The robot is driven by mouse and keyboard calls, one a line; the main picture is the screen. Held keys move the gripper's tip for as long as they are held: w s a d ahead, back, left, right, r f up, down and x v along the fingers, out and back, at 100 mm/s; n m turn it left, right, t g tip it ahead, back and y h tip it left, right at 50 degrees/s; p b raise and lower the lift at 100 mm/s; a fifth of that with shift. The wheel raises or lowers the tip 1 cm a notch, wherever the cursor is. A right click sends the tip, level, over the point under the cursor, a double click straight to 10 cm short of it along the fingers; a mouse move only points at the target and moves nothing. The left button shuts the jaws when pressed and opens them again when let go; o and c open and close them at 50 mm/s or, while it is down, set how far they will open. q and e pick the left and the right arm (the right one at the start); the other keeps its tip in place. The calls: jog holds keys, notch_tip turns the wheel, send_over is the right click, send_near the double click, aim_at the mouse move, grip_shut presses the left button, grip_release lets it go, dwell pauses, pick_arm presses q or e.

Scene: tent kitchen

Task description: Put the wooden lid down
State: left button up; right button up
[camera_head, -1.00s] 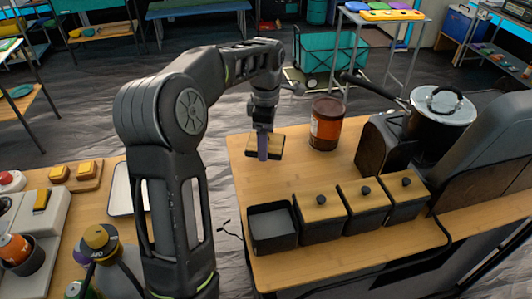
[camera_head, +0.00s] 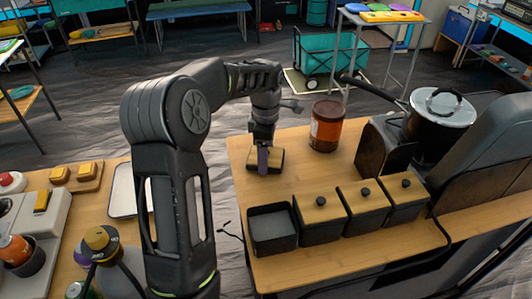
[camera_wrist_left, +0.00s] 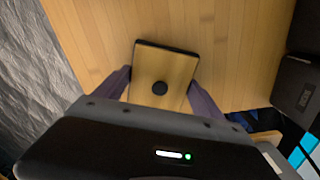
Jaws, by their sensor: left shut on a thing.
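The wooden lid (camera_head: 274,156) is a small square board with a dark rim. In the left wrist view the lid (camera_wrist_left: 163,64) shows a round black knob near its lower edge. My left gripper (camera_head: 263,162) is shut on the lid, with a purple finger at each side. The lid is level, over the left back part of the wooden table (camera_head: 310,172), at or just above its surface; I cannot tell if it touches. My right gripper is not in view.
An open black box (camera_head: 272,230) stands at the table's front left. Beside it is a row of lidded black boxes (camera_head: 362,205). A brown jar (camera_head: 326,126) stands right of the lid, and a pot (camera_head: 440,112) is farther right. The table between lid and boxes is clear.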

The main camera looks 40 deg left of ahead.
pick_arm(q)
jog(key=shift+f, duration=0.15)
jog(key=o, duration=1.4)
jog(key=shift+c, duration=0.2)
notch_tip(320, 180, up, 8)
jog(key=shift+r, duration=0.15)
notch_tip(320, 180, up, 4)
jog(key=shift+r+p, duration=0.1)
jog(key=shift+p, duration=0.9)
